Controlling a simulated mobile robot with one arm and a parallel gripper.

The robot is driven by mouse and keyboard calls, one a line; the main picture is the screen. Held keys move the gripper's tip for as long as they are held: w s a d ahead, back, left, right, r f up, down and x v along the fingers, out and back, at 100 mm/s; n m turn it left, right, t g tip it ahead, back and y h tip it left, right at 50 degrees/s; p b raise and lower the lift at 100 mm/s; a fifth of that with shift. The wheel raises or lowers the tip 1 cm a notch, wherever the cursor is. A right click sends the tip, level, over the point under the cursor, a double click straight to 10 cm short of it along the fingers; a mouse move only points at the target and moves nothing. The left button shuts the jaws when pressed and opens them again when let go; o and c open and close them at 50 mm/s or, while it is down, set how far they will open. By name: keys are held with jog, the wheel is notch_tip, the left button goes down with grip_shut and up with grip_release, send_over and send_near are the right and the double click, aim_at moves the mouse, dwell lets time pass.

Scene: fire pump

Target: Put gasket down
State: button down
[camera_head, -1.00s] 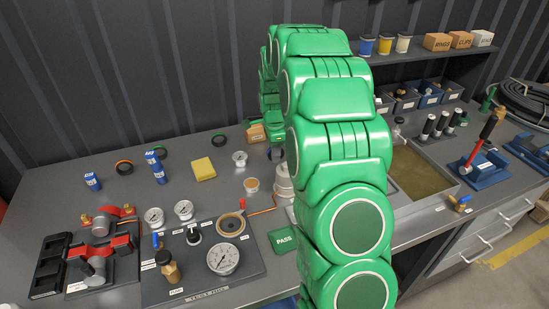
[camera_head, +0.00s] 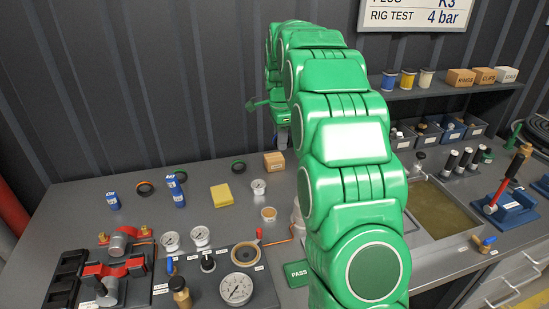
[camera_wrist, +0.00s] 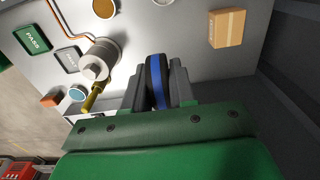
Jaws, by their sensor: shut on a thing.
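The gasket (camera_wrist: 156,80), a black ring with a blue band, stands edge-on between the jaws of my gripper (camera_wrist: 160,98) in the wrist view. My gripper is shut on it, above the grey bench (camera_wrist: 185,45). In the head view my gripper (camera_head: 283,136) shows small behind my green arm, higher in the picture than a cardboard box (camera_head: 274,163). The gasket cannot be made out there.
Blue cans (camera_head: 176,190), a yellow sponge (camera_head: 221,196) and gauges (camera_head: 259,187) stand on the bench. A grey fitting with a yellow handle (camera_wrist: 100,62) is left of the gasket in the wrist view. A sink (camera_head: 440,215) lies right of my arm. Bare bench lies between these things.

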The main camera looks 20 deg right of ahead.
jog(key=shift+w+f, duration=0.9)
jog(key=shift+w, duration=1.6)
send_over(273, 157)
jog(key=shift+s+f, duration=0.15)
jog(key=shift+f, duration=1.65)
jog(key=shift+s+f, duration=0.1)
jog(key=shift+f, duration=1.65)
jog(key=shift+w+f, duration=0.15)
jog(key=shift+f, duration=0.05)
jog(key=shift+w+f, duration=0.15)
jog(key=shift+f, duration=1.55)
jog(key=shift+f, duration=0.15)
jog(key=c, duration=0.9)
grip_release()
jog(key=shift+c, duration=0.2)
